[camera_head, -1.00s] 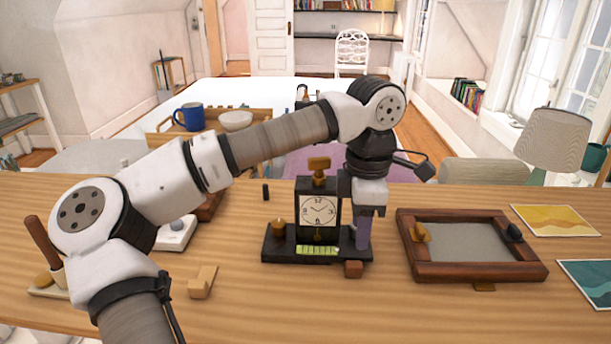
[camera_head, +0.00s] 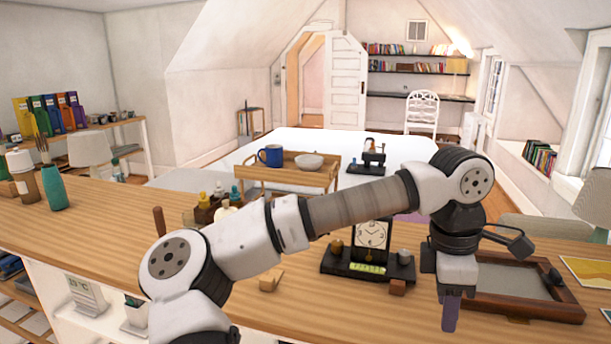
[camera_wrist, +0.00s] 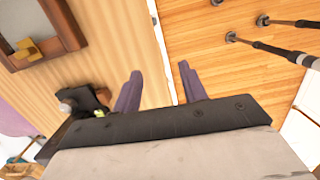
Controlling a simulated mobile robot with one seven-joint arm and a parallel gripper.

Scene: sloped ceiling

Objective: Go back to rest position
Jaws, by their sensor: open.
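My gripper (camera_head: 450,312) hangs pointing down at the lower right of the head view, in front of the table's front part and to the right of the clock. In the wrist view its two purple fingers (camera_wrist: 160,85) are apart with nothing between them. The white-faced clock (camera_head: 372,235) stands upright on a black base on the wooden table (camera_head: 330,305). The base shows at the lower left of the wrist view (camera_wrist: 85,100), clear of the fingers. A small brown block (camera_head: 397,287) sits at the base's front right.
A dark wooden frame (camera_head: 530,308) lies right of the clock, partly behind my arm. A small light wooden block (camera_head: 271,280) lies left of the clock. Bottles stand farther left. Behind, a white table holds a tray (camera_head: 290,177) with a blue mug (camera_head: 271,155) and bowl (camera_head: 309,161).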

